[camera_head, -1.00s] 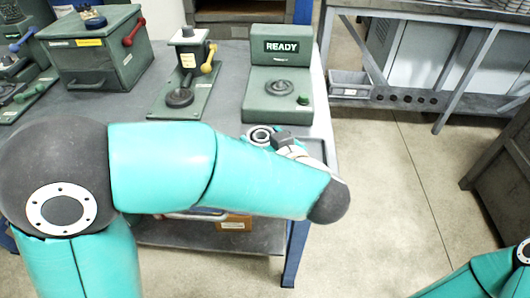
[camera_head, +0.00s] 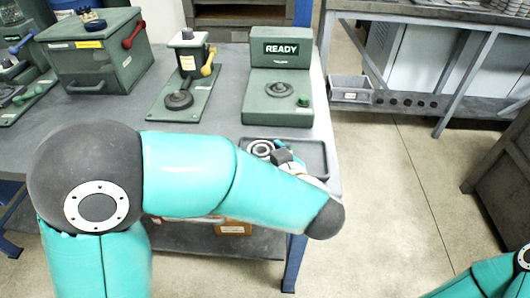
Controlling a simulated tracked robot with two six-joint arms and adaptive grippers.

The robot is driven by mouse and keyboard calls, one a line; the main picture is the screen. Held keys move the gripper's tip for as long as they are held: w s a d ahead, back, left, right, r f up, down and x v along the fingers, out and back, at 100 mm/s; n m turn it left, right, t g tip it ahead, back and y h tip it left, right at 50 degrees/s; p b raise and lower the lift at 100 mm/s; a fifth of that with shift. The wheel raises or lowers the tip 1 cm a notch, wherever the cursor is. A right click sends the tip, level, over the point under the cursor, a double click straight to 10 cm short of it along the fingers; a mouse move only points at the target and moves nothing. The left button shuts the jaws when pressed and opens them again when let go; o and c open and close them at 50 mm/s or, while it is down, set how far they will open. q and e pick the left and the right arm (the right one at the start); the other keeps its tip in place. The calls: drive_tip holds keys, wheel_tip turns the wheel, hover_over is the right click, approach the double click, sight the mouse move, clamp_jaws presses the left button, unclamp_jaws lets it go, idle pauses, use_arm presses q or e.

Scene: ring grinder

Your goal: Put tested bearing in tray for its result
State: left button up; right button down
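The bearing (camera_head: 260,149) is a grey metal ring at the front right of the bench, at the left part of a dark shallow tray (camera_head: 317,146). My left gripper (camera_head: 274,153) is at the bearing's right side and appears shut on it; my own forearm and wrist hide most of the fingers. Whether the bearing touches the tray floor cannot be told. The green test station (camera_head: 281,84) behind the tray has a sign reading READY, an empty round seat and a green button. Only a piece of my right arm shows at the lower right; its gripper is out of view.
A press-like fixture (camera_head: 186,75) with a yellow-knobbed lever stands left of the test station. A green box machine (camera_head: 95,55) with a red handle is farther left. A small grey bin (camera_head: 350,88) sits at the rack to the right. Open floor lies right of the bench.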

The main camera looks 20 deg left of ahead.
use_arm(q)
drive_tip(key=shift+s+f, duration=0.2)
drive_tip(key=shift+f, duration=0.35)
drive_tip(key=shift+r, duration=0.35)
drive_tip(key=shift+s+d+r, duration=0.15)
drive_tip(key=shift+d+r, duration=0.05)
drive_tip(key=shift+d, duration=0.05)
drive_tip(key=p+v, duration=0.1)
drive_tip(key=v, duration=1)
drive_tip(key=shift+r+p, duration=0.35)
drive_tip(key=shift+r, duration=0.05)
drive_tip(key=shift+d, duration=0.1)
